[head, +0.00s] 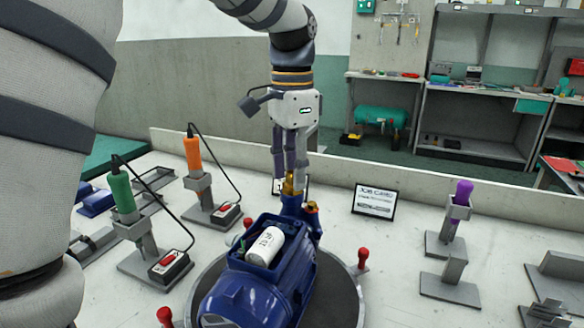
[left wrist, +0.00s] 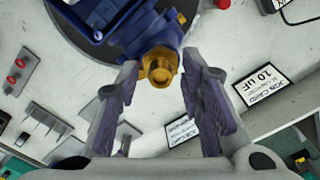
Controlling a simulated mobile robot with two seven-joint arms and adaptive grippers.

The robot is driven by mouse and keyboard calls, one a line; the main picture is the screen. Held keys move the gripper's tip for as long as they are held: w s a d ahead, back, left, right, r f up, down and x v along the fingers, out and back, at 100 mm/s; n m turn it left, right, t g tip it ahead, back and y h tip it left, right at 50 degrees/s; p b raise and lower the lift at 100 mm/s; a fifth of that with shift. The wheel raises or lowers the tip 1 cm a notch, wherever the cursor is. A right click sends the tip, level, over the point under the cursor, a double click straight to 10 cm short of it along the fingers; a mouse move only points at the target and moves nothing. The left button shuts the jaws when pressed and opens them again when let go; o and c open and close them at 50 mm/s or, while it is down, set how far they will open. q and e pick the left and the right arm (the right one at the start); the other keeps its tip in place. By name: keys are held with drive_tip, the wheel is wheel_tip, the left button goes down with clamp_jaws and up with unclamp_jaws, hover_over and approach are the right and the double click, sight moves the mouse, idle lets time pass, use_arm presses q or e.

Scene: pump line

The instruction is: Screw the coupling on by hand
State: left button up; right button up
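A brass coupling (head: 289,187) sits upright on a blue port of the blue pump (head: 245,290). In the left wrist view the coupling (left wrist: 160,68) shows its hex shape and round opening. My left gripper (head: 290,172) points down from above, right over the coupling. Its two fingers (left wrist: 159,72) are apart, one on each side of the coupling, with a small gap showing on both sides. I cannot tell how far the tips reach down along it. My right gripper is not in view.
The pump, with a white cylinder (head: 265,246) in its open box, stands on a dark round plate (head: 345,293). Red-knobbed pins (head: 363,259) stand around it. Green-handled (head: 122,192) and orange-handled (head: 192,152) tools stand left, a purple-handled one (head: 462,192) right. A card (head: 375,201) stands behind.

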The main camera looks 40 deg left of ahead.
use_arm(q)
drive_tip(key=shift+c, duration=0.2)
clamp_jaws()
drive_tip(key=m, duration=0.4)
drive_tip(key=shift+o, duration=0.2)
unclamp_jaws()
